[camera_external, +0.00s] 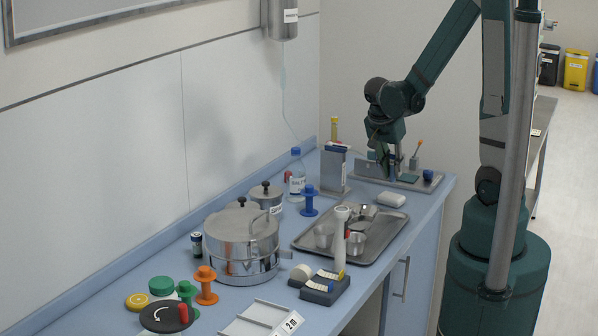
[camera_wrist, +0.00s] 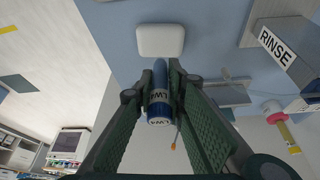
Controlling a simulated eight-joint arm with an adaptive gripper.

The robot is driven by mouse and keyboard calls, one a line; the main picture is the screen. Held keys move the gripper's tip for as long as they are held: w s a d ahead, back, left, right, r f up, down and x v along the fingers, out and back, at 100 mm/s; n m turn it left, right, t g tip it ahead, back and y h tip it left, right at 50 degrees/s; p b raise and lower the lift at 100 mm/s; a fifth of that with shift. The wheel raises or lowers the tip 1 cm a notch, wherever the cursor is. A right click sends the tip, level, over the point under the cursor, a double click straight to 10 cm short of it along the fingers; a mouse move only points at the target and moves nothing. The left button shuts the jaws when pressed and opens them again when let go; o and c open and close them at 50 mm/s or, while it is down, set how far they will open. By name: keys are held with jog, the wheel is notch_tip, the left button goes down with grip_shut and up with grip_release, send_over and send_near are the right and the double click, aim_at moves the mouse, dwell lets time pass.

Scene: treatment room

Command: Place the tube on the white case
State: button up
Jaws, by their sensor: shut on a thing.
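The tube (camera_wrist: 159,105) is blue with a white label band and shows between my fingers in the wrist view. My gripper (camera_wrist: 160,92) is shut on it. In the external view my gripper (camera_external: 389,165) points down over the tray at the counter's far right end, and the tube is mostly hidden there by the fingers. The white case (camera_external: 391,200) is a small rounded block lying on the blue counter, in front of my gripper and apart from it. The case also shows in the wrist view (camera_wrist: 160,40), beyond the tube's far end.
A metal tray (camera_external: 430,185) lies below my gripper. A tall box (camera_external: 334,171) marked RINSE (camera_wrist: 283,50) stands to the left. A larger tray (camera_external: 303,243) with metal cups lies in front of the case. The blue counter around the case has a little bare room.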

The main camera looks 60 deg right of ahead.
aim_at(392, 180)
jog(key=shift+f, duration=0.1)
jog(key=shift+f+b, duration=0.35)
jog(key=shift+f, duration=1.6)
jog(key=shift+f, duration=0.2)
jog(key=o, duration=0.8)
jog(key=shift+r, duration=0.25)
jog(key=shift+p+v, duration=0.9)
jog(key=shift+v, duration=5.05)
jog(key=shift+a+r, duration=0.1)
